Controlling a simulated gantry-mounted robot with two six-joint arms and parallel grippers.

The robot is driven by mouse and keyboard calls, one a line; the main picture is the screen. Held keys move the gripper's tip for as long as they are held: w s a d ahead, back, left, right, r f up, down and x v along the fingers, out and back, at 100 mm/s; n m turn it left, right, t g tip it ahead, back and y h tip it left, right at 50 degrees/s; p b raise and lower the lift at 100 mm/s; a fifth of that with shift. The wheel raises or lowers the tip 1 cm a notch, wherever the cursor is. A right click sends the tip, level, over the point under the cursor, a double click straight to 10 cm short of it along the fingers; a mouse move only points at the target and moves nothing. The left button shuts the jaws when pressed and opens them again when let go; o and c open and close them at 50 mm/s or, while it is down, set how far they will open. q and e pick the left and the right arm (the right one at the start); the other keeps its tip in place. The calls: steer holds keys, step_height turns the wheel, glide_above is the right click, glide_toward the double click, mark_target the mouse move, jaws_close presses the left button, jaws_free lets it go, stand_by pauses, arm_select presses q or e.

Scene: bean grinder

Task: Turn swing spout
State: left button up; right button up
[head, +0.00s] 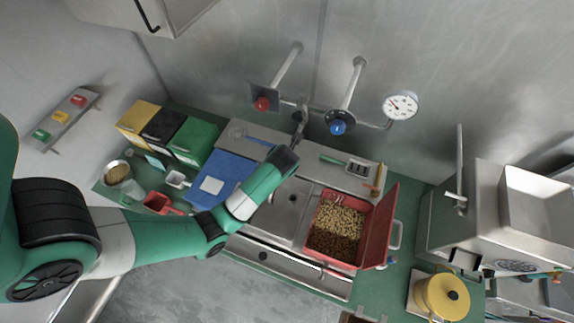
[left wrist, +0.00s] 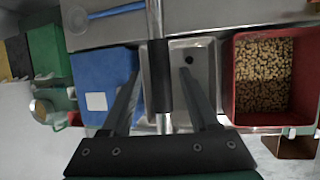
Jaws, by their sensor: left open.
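The swing spout (left wrist: 154,18) is a metal tube with a black sleeve (left wrist: 160,75), running above the sink in the left wrist view. My left gripper (left wrist: 160,78) is open, with one dark finger on each side of the sleeve and visible gaps between. In the head view my left gripper (head: 297,134) reaches up toward the wall taps and hides most of the spout. The steel sink (head: 291,199) lies below, with its dark drain showing. A red-knobbed valve (head: 262,104) and a blue-knobbed valve (head: 338,127) flank the spout's base. My right gripper is not in view.
A red bin of beans (head: 339,222) stands right of the sink, and a blue board (head: 218,182) lies left. Yellow, black and green boxes (head: 193,142) are farther left. A pressure gauge (head: 400,105) is on the wall. A steel machine (head: 485,212) and yellow pot (head: 443,296) stand right.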

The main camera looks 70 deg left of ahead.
arm_select(q)
steer(key=shift+f, duration=0.1)
steer(key=shift+c, duration=0.3)
jaws_close()
stand_by(1.1)
